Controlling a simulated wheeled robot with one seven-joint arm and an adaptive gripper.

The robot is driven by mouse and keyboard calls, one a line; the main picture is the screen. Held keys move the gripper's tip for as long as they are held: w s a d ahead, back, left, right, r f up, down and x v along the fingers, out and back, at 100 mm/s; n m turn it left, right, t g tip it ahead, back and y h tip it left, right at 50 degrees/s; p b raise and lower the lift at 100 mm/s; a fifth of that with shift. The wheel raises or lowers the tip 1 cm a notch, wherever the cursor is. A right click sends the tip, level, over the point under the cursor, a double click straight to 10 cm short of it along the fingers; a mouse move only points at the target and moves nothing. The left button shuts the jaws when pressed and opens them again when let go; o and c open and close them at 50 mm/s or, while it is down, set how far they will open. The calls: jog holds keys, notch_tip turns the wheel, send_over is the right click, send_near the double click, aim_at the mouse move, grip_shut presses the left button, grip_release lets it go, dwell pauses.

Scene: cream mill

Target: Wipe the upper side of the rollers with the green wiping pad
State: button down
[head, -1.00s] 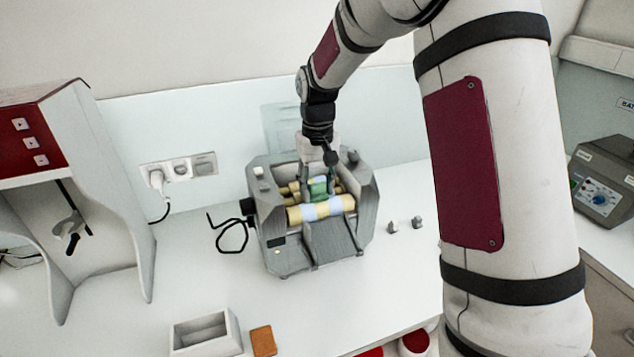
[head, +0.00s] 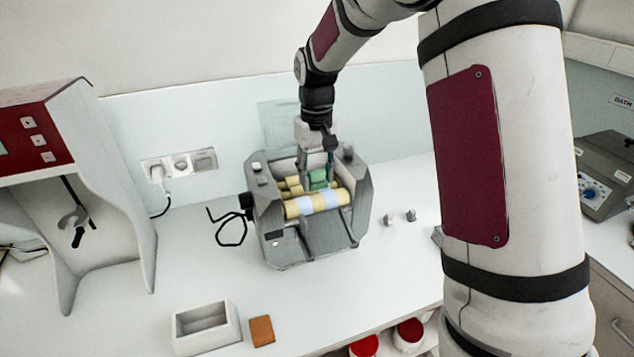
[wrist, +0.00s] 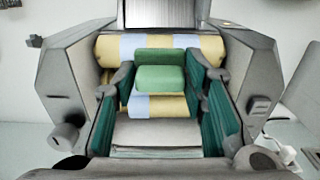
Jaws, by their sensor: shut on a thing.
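The grey mill (head: 315,238) stands on the white bench with its rollers (head: 322,200) exposed on top. The rollers are yellowish with pale blue bands; they also show in the wrist view (wrist: 205,45). The green wiping pad (head: 319,178) is between my gripper's fingers, over the rollers. In the wrist view the pad (wrist: 160,78) lies across the middle of the rollers, with a yellow and blue roller on either side. My gripper (head: 317,172) points down into the mill and is shut on the pad. Whether the pad touches the rollers is hard to tell.
An open white box (head: 205,325) and a brown block (head: 262,330) lie on the bench in front. Two small grey knobs (head: 389,218) are right of the mill. A red and white housing (head: 100,200) stands at far left.

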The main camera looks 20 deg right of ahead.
jog(key=shift+r, duration=2.2)
